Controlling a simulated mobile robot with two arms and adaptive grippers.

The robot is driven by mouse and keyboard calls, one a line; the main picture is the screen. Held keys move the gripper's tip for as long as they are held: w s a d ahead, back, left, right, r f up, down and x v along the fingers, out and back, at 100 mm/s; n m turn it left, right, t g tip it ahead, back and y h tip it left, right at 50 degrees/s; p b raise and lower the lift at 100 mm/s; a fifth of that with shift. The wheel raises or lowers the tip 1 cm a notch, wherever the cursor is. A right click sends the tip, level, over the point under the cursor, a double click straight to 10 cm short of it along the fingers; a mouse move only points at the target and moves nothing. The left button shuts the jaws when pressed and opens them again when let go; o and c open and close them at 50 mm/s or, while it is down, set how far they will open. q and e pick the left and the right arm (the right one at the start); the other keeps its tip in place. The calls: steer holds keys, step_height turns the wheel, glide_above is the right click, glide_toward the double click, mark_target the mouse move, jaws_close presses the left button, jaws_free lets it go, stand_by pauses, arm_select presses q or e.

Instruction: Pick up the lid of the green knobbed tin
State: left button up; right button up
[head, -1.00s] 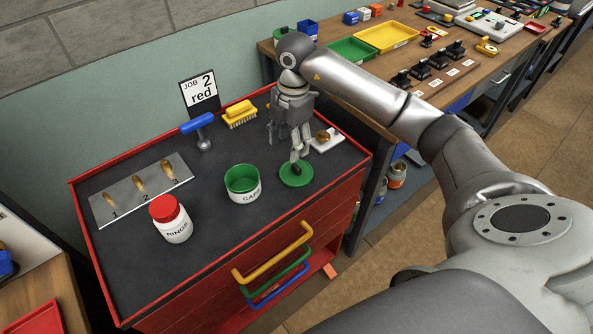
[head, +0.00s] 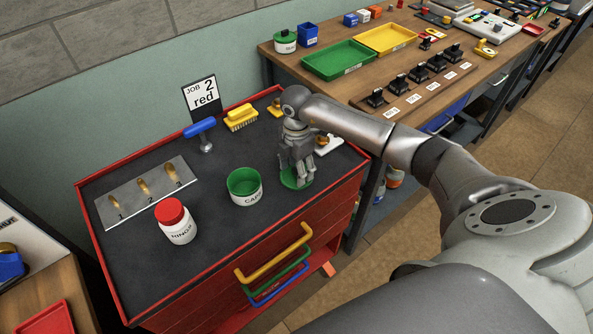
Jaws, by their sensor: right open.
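A green lid (head: 288,182) lies flat on the dark top of the red cart, just right of the open tin (head: 245,188) marked CAPS, which is white with a green rim and inside. My right gripper (head: 303,181) points down over the lid, with its fingers low at the lid's right part. It is open; the fingers hide the knob and much of the lid, and I cannot tell whether they touch it. Another tin with a green, dark-knobbed lid (head: 285,37) stands closed on the back workbench. My left gripper is not in view.
On the cart, a red-capped RINGS jar (head: 176,222) and a numbered plate (head: 145,192) are left. A blue-handled tool (head: 201,133), yellow brush (head: 241,117) and job sign (head: 202,97) stand behind. A white-based item (head: 328,145) lies close behind my gripper.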

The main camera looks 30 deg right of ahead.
steer(key=shift+f, duration=0.1)
steer(key=shift+c, duration=0.5)
steer(key=c, duration=0.9)
